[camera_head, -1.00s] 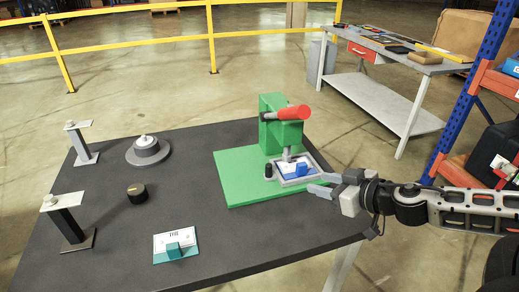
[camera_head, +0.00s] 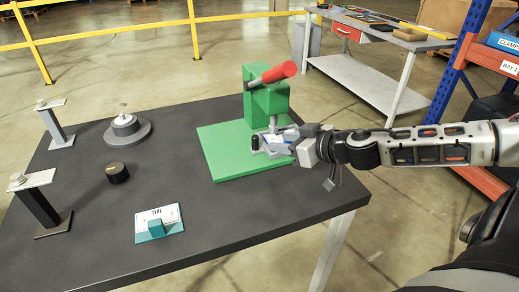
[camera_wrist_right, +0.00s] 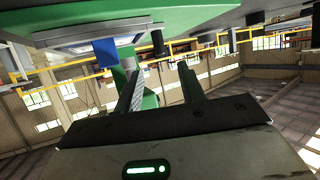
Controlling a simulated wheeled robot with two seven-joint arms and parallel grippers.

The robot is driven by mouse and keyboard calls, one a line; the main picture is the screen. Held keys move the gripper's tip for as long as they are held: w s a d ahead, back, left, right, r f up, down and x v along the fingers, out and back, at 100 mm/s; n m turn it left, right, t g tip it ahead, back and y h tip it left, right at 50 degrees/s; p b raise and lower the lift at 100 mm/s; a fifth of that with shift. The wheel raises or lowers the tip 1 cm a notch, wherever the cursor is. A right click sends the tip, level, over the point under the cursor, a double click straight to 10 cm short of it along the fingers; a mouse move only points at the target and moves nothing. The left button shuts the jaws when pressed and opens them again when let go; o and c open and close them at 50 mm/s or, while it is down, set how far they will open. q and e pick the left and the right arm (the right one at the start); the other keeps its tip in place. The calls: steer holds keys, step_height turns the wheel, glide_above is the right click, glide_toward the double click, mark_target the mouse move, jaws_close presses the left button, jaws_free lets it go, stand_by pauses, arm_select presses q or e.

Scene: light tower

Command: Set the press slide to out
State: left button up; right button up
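The green press (camera_head: 222,152) stands on the dark table, with a red handle (camera_head: 272,74) on its column. Its slide (camera_head: 268,153), a pale tray with a blue block, lies under the ram and is partly hidden by my right gripper. In the right wrist view the blue block (camera_wrist_right: 107,52) is beyond the fingertips and to the left, outside the gap. My right gripper (camera_head: 287,145) is at the slide's right side. In the right wrist view its two fingers (camera_wrist_right: 162,80) stand apart with nothing between them. Contact with the slide cannot be told. My left gripper is out of view.
A black peg (camera_head: 255,142) stands beside the slide. A round grey device (camera_head: 127,131), a black knob (camera_head: 117,172), two posts and a teal switch (camera_head: 156,229) with a label are further left on the table (camera_head: 90,207). A workbench (camera_head: 375,85) and a shelf are behind.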

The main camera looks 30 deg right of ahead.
mark_target(259, 151)
steer(key=shift+w+f+b, duration=0.45)
steer(key=shift+w+b, duration=0.15)
steer(key=shift+b, duration=0.4)
steer(key=shift+w+r+p, duration=0.2)
steer(key=shift+r+p, duration=0.1)
steer(key=shift+p, duration=0.35)
steer(key=shift+w+d+f, duration=0.1)
steer(key=shift+w, duration=0.05)
steer(key=shift+w+a+f+p, duration=0.2)
steer(key=shift+w+a, duration=0.1)
steer(key=shift+w, duration=0.15)
steer(key=shift+w+a+f+p, duration=0.1)
steer(key=shift+w+a+p, duration=0.15)
steer(key=shift+w, duration=0.15)
steer(key=p+x, duration=0.1)
steer(key=x, duration=0.3)
steer(key=shift+d+f, duration=0.1)
arm_select(q)
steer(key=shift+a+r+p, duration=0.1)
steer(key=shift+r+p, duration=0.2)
steer(key=shift+p, duration=0.05)
arm_select(e)
steer(key=shift+w+f, duration=0.35)
steer(key=shift+w, duration=0.1)
